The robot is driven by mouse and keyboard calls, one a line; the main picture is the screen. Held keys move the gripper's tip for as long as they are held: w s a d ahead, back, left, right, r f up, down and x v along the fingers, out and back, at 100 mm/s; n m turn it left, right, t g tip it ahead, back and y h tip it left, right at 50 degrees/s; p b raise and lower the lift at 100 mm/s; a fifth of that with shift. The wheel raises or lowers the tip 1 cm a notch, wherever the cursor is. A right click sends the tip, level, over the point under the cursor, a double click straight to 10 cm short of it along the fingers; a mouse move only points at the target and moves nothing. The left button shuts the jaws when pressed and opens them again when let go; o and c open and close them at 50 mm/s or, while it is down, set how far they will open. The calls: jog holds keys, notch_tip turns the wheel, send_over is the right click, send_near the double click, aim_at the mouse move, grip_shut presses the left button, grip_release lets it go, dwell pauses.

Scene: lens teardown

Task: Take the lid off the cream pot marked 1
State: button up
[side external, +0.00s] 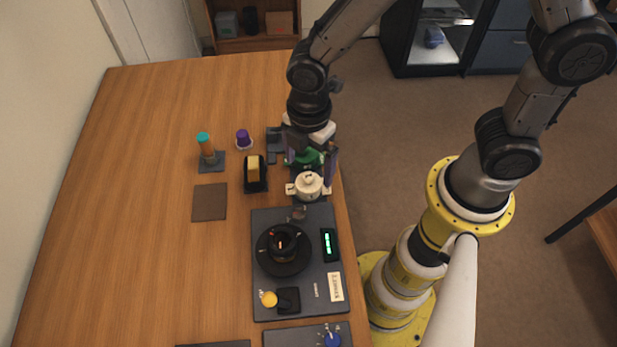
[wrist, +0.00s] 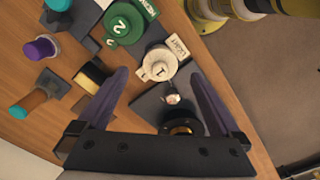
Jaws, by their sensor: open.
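The cream pot (side external: 309,190) with two side handles stands near the table's right edge, its lid (side external: 309,180) on. In the wrist view the cream pot (wrist: 171,58) shows a 1 on its round lid (wrist: 158,71) and a label tag beside it. My gripper (side external: 311,170) is open and empty, above and just behind the cream pot in the side view. In the wrist view my gripper (wrist: 160,75) has its purple fingers spread either side of the lid, apart from it. The height gap is hard to judge.
A green pot (wrist: 121,25) marked 2 stands beside the cream pot, partly hidden by my fingers in the side view. A black unit with a round plate (side external: 268,262) stands in front. A yellow block in a black holder (side external: 255,183) is to the left. The table's left is clear.

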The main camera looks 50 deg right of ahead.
aim_at(308, 176)
jog(key=shift+a+f, duration=0.1)
jog(key=shift+f, duration=1.65)
jog(key=c, duration=1.4)
